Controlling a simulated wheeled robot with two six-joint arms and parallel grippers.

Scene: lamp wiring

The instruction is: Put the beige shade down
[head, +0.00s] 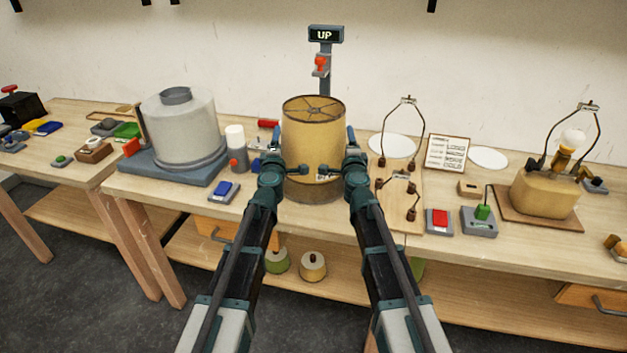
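The beige shade (313,135) is an upright drum with a spoked ring at its open top. It is in the middle of the head view, over a round brown base (313,193) at the bench's front. I cannot tell whether shade and base touch. My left gripper (291,154) is at the shade's lower left and my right gripper (337,154) at its lower right. Each gripper has its fingers spread apart, one at the shade's side and one across its lower front. Whether the fingers press on the shade is unclear.
A sign reading UP (325,35) stands behind the shade. A large grey-white cylinder (182,127) stands left on a blue-grey base. Wire harps (405,125), a red-topped box (439,220), a green-topped box (481,218) and a lamp with a bulb (547,190) are to the right.

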